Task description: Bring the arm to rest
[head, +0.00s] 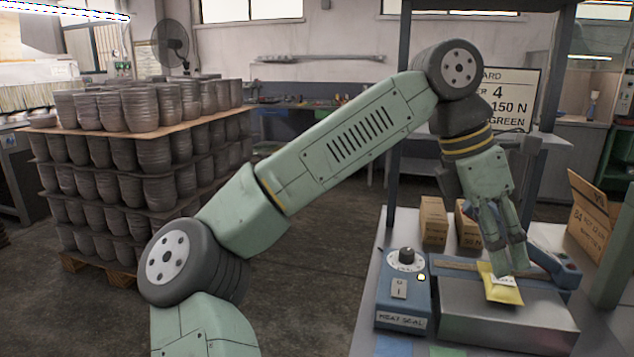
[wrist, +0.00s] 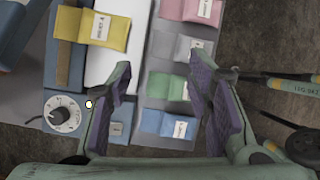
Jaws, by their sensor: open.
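My arm reaches across the head view with its elbow high. My gripper (head: 512,262) hangs fingers down above the bench. In the wrist view my gripper (wrist: 163,85) has its two purple-padded fingers wide apart, with nothing held between them. A yellow pouch with a white label (head: 506,294) lies on the sealer's metal block (head: 470,310). My fingers overlap the pouch in the head view, but the wrist view shows the yellow pouch (wrist: 92,28) off at the upper left, apart from them.
A blue heat-seal box with a dial (head: 403,290) stands left of the block. Pink (wrist: 190,10), grey (wrist: 182,48), green (wrist: 170,87) and blue pouches (wrist: 170,124) lie in a row. Cardboard boxes (head: 433,220) stand behind. Stacked pots (head: 110,160) fill the left; the floor between is clear.

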